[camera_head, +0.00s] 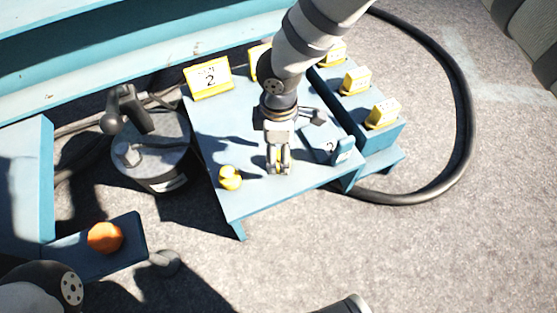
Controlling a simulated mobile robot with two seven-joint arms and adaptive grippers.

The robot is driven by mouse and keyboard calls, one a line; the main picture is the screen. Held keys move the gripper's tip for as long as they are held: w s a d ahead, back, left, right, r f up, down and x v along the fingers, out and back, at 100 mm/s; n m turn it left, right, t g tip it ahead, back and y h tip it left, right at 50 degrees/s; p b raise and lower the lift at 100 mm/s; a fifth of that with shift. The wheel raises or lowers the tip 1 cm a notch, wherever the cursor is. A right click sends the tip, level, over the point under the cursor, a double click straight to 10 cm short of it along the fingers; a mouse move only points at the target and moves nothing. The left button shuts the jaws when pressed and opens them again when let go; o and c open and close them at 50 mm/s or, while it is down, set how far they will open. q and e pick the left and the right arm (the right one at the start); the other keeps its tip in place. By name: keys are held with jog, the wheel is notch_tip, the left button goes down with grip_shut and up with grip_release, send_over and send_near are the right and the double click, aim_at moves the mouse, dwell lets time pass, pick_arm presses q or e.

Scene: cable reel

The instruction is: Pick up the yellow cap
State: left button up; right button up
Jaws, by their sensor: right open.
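My right gripper (279,170) points down over the light blue table (230,124), close to its front edge. Its fingers are apart, and a small patch of yellow (279,157) shows between them. I cannot tell whether the fingers touch it. A small rounded yellow object (230,177) stands on the table to the left of the gripper, near the left front corner, clear of the fingers. Either yellow thing could be the yellow cap; the one between the fingers is mostly hidden. My left gripper does not show.
Yellow number signs stand at the table's back (208,78) and on the blue stepped block (383,113) to the right. A dark cylinder (150,160) stands left. An orange ball (104,237) lies on a blue ledge. A black cable (468,120) curves around the right.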

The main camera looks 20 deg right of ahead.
jog(key=f, duration=0.2)
jog(key=f+b, duration=0.1)
jog(key=shift+d+f, duration=0.2)
jog(key=shift+f, duration=0.15)
jog(key=shift+r, duration=0.1)
jog(key=c, duration=1.3)
jog(key=shift+o, duration=0.2)
